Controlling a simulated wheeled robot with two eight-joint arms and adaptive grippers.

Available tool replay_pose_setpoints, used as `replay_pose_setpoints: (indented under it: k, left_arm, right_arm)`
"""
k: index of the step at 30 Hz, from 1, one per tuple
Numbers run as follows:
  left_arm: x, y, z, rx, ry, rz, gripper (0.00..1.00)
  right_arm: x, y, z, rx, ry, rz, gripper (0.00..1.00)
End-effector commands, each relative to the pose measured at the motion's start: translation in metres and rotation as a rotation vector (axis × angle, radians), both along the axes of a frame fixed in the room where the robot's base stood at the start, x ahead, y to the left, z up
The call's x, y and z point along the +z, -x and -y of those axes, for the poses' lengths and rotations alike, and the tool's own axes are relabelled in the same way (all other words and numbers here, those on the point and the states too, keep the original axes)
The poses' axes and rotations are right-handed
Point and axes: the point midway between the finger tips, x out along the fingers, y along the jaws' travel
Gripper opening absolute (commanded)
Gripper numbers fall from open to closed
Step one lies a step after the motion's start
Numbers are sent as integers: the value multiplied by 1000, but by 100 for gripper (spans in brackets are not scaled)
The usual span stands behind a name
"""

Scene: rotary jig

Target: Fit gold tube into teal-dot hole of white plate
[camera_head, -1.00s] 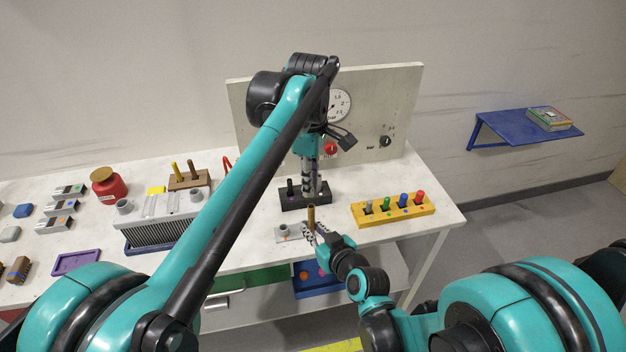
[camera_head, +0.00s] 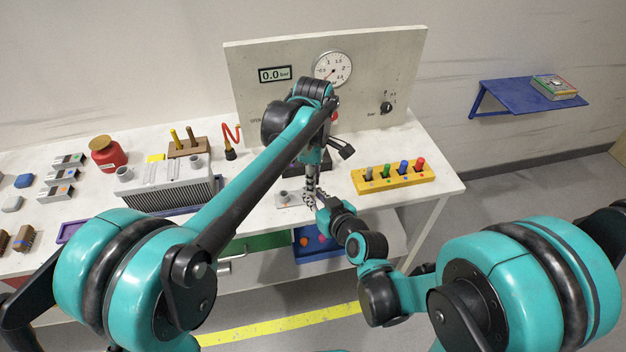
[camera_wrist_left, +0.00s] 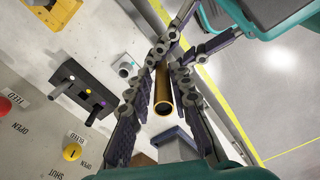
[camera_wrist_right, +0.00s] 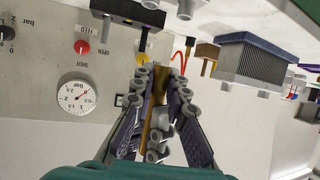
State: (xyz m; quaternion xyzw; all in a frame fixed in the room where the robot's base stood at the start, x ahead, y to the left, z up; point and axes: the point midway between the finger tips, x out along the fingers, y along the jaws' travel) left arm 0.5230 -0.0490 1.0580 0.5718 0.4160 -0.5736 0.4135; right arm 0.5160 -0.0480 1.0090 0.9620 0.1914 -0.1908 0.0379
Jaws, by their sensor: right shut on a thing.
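The gold tube (camera_wrist_left: 163,98) runs between the fingers of my left gripper (camera_wrist_left: 170,62) in the left wrist view, its open end facing that camera. The left fingers lie on both sides of it and look open. My right gripper (camera_wrist_right: 162,80) is shut on the tube, whose gold side (camera_wrist_right: 157,100) shows in the right wrist view. In the head view the left gripper (camera_head: 311,181) is just above the right gripper (camera_head: 318,204). The white plate (camera_head: 284,204) lies on the bench beside them, with a grey collar.
A yellow block (camera_head: 392,183) with coloured pegs stands at right on the bench. A black block (camera_wrist_left: 82,88) with small levers is near the grippers. The gauge panel (camera_head: 370,110) rises behind. A grey finned unit (camera_head: 165,188) stands left.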

Motion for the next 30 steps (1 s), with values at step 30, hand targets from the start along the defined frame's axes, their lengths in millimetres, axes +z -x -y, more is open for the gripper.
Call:
replay_pose_setpoints:
  k: [30]
  left_arm:
    - [0,0,0,0,0,0,0]
  right_arm:
    - [4,9,4,-1,0,0,38]
